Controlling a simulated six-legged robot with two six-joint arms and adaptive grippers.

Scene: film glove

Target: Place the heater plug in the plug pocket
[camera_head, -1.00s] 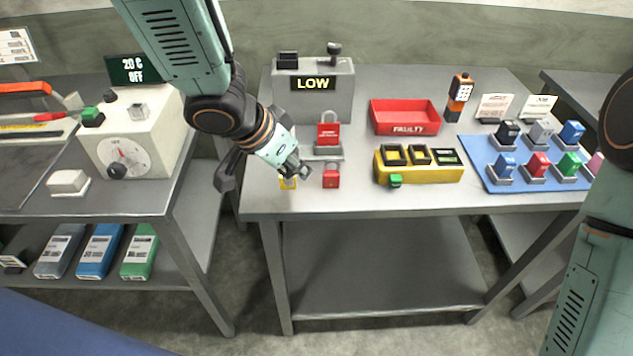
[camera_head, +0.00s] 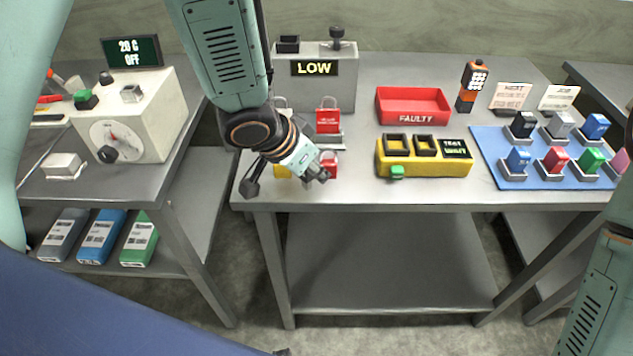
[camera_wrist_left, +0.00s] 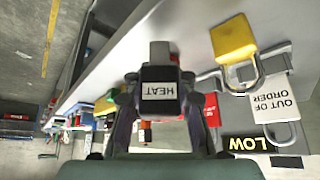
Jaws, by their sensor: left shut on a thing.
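My left gripper (camera_wrist_left: 160,112) is shut on a black plug (camera_wrist_left: 158,76) with a white HEAT label, the heater plug, seen close in the left wrist view. A grey end sticks out beyond the gripper. In the head view my left gripper (camera_head: 312,170) is over the front edge of the middle bench, in front of the padlocks; the plug is hidden there. The heater box (camera_head: 128,128), with a dial and a display reading 20 C OFF, stands on the left bench. I cannot tell which part is the plug pocket. My right gripper is not in view.
On the middle bench (camera_head: 350,190) are a grey LOW box (camera_head: 318,90), a red padlock (camera_head: 328,120), a red FAULTY tray (camera_head: 413,110) and a yellow tester (camera_head: 420,160). A blue mat (camera_head: 490,160) with several coloured plugs lies at right. A gap separates the benches.

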